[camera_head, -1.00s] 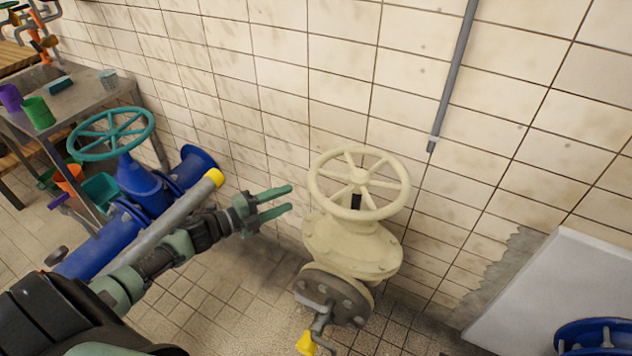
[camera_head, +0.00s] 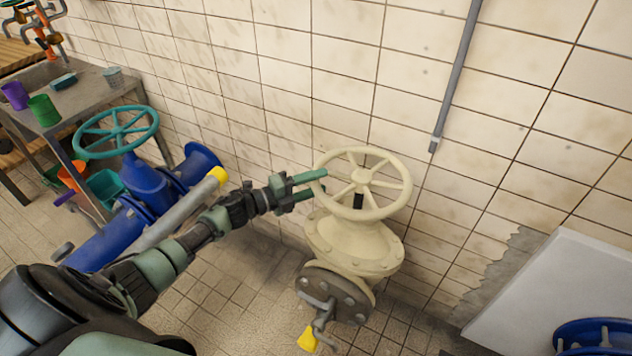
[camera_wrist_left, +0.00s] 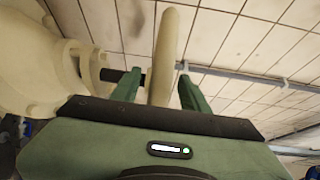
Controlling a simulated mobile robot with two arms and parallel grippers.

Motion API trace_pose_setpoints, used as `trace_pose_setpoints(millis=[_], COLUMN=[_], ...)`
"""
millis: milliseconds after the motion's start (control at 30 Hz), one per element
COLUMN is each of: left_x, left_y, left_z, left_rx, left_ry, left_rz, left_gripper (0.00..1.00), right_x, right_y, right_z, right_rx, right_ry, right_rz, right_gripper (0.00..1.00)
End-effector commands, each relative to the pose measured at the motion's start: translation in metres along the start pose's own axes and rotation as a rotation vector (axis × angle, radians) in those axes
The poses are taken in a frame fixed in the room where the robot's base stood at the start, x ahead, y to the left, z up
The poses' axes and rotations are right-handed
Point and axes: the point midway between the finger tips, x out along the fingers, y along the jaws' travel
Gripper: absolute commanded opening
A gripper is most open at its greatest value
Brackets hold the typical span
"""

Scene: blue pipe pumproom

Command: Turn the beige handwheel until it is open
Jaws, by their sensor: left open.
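The beige handwheel (camera_head: 362,176) sits on top of a beige valve body (camera_head: 352,245), in front of the tiled wall. It is a round rim with several spokes. My left gripper (camera_head: 318,182) is at the left side of the rim, with its two green fingers apart. In the left wrist view, the beige rim (camera_wrist_left: 166,50) lies between the open fingers, with gaps visible on both sides. The finger farther from me is partly over the rim in the head view. My right gripper is not in view.
A blue valve with a teal handwheel (camera_head: 116,131) and a grey pipe with a yellow end (camera_head: 190,205) are left of my arm. A small yellow-handled tap (camera_head: 308,339) is below the beige valve. A metal table (camera_head: 90,88) with cups is at the back left.

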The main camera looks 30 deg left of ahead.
Motion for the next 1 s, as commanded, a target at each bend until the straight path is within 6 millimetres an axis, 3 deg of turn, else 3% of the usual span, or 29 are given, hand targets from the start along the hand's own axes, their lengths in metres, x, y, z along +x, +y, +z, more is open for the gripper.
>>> trace_pose_setpoints(millis=[33, 200, 1000], left_x=[-0.0002, -0.0003, -0.0007], left_y=[0.0001, 0.0, 0.0006], left_z=[0.0, 0.0001, 0.0003], left_rx=[0.0, 0.0, 0.0], left_ry=[0.0, 0.0, -0.001], left_rz=[0.0, 0.0, 0.001], left_gripper=[0.42, 0.0, 0.0], right_x=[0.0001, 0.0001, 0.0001], right_y=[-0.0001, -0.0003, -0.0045], right_z=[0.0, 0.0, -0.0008], right_rx=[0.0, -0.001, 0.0], right_ry=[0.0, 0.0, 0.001], right_rz=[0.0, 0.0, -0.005], right_gripper=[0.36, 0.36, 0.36])
